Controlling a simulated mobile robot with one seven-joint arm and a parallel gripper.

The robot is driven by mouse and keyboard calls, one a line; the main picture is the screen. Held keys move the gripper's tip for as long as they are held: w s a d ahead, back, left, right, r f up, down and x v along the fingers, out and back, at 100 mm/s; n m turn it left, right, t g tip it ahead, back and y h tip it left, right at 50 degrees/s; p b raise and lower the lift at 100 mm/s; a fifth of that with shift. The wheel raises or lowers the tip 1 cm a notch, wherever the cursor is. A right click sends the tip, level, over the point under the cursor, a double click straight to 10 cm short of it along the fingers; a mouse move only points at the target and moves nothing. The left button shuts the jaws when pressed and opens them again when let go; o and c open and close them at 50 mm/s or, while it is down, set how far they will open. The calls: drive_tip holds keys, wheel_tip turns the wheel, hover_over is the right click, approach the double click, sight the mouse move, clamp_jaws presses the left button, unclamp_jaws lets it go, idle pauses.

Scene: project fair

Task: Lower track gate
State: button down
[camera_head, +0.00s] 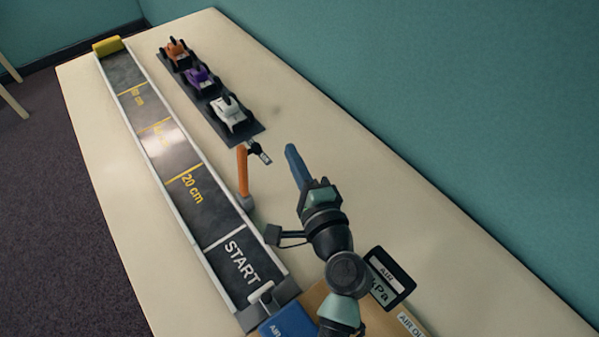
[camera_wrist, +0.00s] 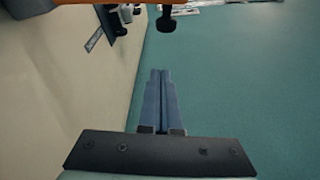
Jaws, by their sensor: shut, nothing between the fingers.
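The track gate's orange arm (camera_head: 243,172) stands upright on a grey base (camera_head: 245,202) at the right side of the track (camera_head: 205,205), between START and the 20 cm mark. A small dark piece with a pale end (camera_head: 258,152) shows by its top. My gripper (camera_head: 291,149) is to the right of the gate arm and apart from it, its blue fingers shut and empty. In the wrist view the shut fingers (camera_wrist: 160,72) point forward, and an orange strip (camera_wrist: 85,2) crosses the top edge, probably the gate arm.
Orange, purple and white toy cars (camera_head: 230,113) stand on a dark mat (camera_head: 253,129) beyond the gate. A kPa gauge (camera_head: 388,280) and a blue block (camera_head: 290,322) are near my arm. A yellow block (camera_head: 108,46) ends the track. The table right of my gripper is clear.

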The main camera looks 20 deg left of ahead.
drive_tip(key=a, duration=0.1)
drive_tip(key=a+p, duration=0.2)
drive_tip(key=a, duration=0.1)
drive_tip(key=shift+s+a+r, duration=0.1)
drive_tip(key=shift+s+r, duration=0.2)
drive_tip(key=shift+s, duration=0.1)
